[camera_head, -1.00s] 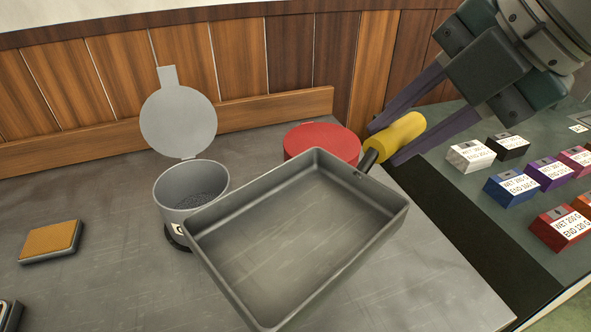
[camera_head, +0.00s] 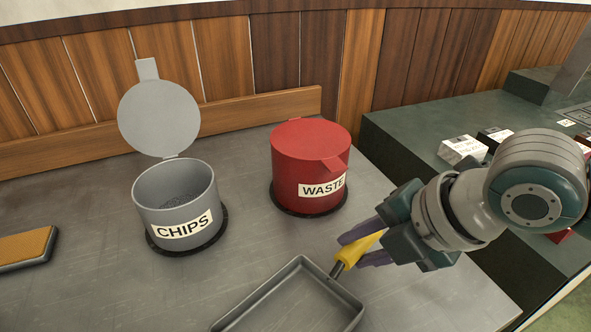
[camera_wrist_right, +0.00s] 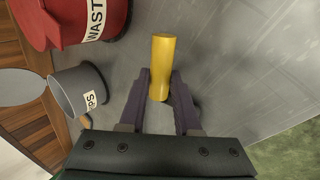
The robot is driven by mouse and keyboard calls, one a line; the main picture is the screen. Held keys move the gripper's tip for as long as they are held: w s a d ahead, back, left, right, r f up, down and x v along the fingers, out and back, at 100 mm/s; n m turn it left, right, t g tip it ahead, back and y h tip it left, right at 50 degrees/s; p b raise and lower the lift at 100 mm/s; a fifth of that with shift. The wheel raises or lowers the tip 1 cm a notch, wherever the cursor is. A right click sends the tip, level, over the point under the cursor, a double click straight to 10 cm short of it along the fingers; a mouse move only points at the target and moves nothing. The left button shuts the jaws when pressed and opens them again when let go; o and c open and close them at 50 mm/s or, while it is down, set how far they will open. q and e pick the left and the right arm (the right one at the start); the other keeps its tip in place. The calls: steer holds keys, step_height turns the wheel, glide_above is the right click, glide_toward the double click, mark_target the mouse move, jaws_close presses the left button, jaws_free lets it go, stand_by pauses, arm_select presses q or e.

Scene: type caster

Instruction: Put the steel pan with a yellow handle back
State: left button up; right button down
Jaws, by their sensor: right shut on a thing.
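The steel pan (camera_head: 297,296) is a shallow grey rectangular tray at the bottom of the head view, its near part cut off by the frame edge. Its yellow handle (camera_head: 357,249) points up and to the right. My right gripper (camera_head: 364,246) is shut on the handle, with its purple fingers on either side. In the right wrist view the yellow handle (camera_wrist_right: 162,68) stands between the two fingers, and the pan body does not show clearly. I cannot tell whether the pan touches the table. My left gripper is not in view.
An open grey CHIPS can (camera_head: 176,204) with its lid up and a closed red WASTE can (camera_head: 309,168) stand behind the pan on the grey table (camera_head: 90,290). An orange-topped block (camera_head: 25,248) lies at left. A raised green surface (camera_head: 420,130) with small labelled boxes is at right.

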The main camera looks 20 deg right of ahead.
steer(key=shift+f, duration=0.15)
steer(key=c, duration=0.6)
jaws_free()
steer(key=shift+r, duration=0.3)
steer(key=p+v, duration=0.3)
steer(key=v, duration=0.8)
steer(key=s+a+m+h, duration=0.1)
steer(key=s+m, duration=0.2)
steer(key=m, duration=0.4)
steer(key=s+f+m+g, duration=0.1)
steer(key=s+m, duration=0.3)
steer(key=m, duration=0.3)
steer(key=s+a+f+m+g+h, duration=0.1)
steer(key=s+m, duration=0.3)
steer(key=m, duration=0.3)
steer(key=shift+s+a+f+h, duration=0.1)
steer(key=shift+s+a+h, duration=0.05)
steer(key=shift+a+h, duration=0.2)
